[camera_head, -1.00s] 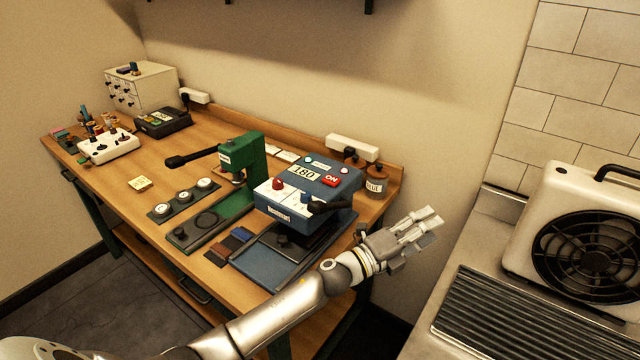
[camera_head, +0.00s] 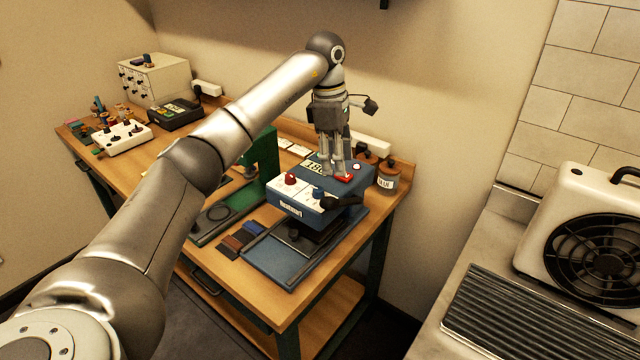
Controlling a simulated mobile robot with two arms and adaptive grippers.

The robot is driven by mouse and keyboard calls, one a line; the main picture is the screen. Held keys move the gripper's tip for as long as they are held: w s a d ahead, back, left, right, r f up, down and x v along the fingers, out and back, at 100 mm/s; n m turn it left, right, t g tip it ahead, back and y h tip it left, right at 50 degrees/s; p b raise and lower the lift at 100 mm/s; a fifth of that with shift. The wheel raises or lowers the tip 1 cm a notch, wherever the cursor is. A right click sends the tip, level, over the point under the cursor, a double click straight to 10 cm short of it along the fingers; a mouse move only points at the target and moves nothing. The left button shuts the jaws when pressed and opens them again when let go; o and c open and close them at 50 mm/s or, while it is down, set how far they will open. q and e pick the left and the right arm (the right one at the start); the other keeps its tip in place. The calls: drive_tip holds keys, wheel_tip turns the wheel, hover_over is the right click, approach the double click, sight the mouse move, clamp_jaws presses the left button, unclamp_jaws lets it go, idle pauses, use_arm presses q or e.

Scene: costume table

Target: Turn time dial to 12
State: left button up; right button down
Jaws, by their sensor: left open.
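The blue heat press (camera_head: 285,207) stands at the right end of the wooden table, with a white front panel. A red dial (camera_head: 291,179) and a blue dial (camera_head: 318,192) sit on this panel; I cannot read which one is the time dial. A red switch (camera_head: 344,178) and a partly covered number display (camera_head: 313,166) are on its top. My left gripper (camera_head: 335,172) points down over the press top, close to the red switch, fingers apart and empty. Whether it touches the press I cannot tell. My right gripper is out of view.
A black handle (camera_head: 342,202) sticks out at the press's right front. A green press (camera_head: 262,160) is partly behind my left arm. A jar (camera_head: 388,180) stands behind at right. A white fan heater (camera_head: 585,230) is on the right counter.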

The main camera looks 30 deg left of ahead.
sight(318, 189)
use_arm(q)
drive_tip(key=s+a+r+y, duration=0.1)
drive_tip(key=s+a+r, duration=0.1)
drive_tip(key=a, duration=0.2)
drive_tip(key=shift+g, duration=0.3)
drive_tip(key=f+p, duration=0.1)
drive_tip(key=f, duration=0.4)
drive_tip(key=f+p, duration=0.2)
drive_tip(key=f, duration=0.3)
drive_tip(key=shift+w+d+f, duration=0.1)
drive_tip(key=shift+w+f, duration=0.05)
drive_tip(key=shift+w, duration=0.05)
drive_tip(key=shift+c, duration=0.2)
clamp_jaws()
